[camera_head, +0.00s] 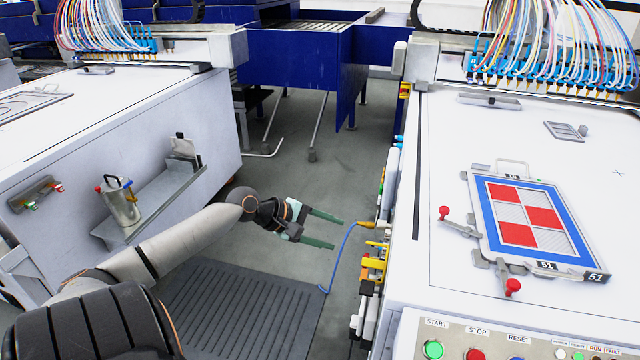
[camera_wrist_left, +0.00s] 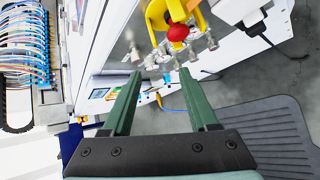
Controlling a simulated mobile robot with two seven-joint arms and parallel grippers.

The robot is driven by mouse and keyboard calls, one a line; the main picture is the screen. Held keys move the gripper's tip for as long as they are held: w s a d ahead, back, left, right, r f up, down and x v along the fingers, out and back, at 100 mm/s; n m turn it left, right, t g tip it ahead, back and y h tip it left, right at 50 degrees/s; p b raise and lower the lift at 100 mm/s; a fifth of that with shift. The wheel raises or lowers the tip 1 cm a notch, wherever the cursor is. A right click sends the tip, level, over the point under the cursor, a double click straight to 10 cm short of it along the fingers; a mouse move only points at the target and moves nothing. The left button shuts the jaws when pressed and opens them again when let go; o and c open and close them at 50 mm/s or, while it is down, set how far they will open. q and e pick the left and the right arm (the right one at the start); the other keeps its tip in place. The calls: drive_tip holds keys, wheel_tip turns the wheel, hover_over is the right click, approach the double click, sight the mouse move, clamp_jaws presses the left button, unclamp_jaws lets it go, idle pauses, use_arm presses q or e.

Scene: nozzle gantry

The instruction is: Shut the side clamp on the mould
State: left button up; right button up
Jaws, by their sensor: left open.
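The mould (camera_head: 484,222) is a flat plate with a blue border and red and white panels, lying on the white table at the right. One red-knobbed clamp (camera_head: 462,223) is at its left side, its arm pointing out from the plate. Another red-knobbed clamp (camera_head: 507,272) is at its near edge. I cannot tell how firmly either bears on the mould. My left gripper (camera_head: 337,234) is open and empty over the aisle, left of the table and apart from the clamps. Its green fingers also show in the left wrist view (camera_wrist_left: 160,74). My right gripper is not in view.
Valves and a blue hose (camera_head: 345,258) line the table's left side, close to my left fingers. A button panel (camera_head: 500,343) is at its front. A metal jug (camera_head: 121,203) stands on a shelf at the left. A ribbed mat (camera_head: 240,310) lies on the floor.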

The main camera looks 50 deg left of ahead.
use_arm(q)
drive_tip(key=s+f+m+g+y, duration=0.1)
drive_tip(key=s+f+m+y, duration=0.1)
drive_tip(key=f+m, duration=0.3)
wheel_tip(320, 180, down, 2)
drive_tip(key=shift+s+d+f+m+g, duration=0.1)
drive_tip(key=shift+s+d+m+g, duration=0.2)
drive_tip(key=shift+s+m, duration=0.15)
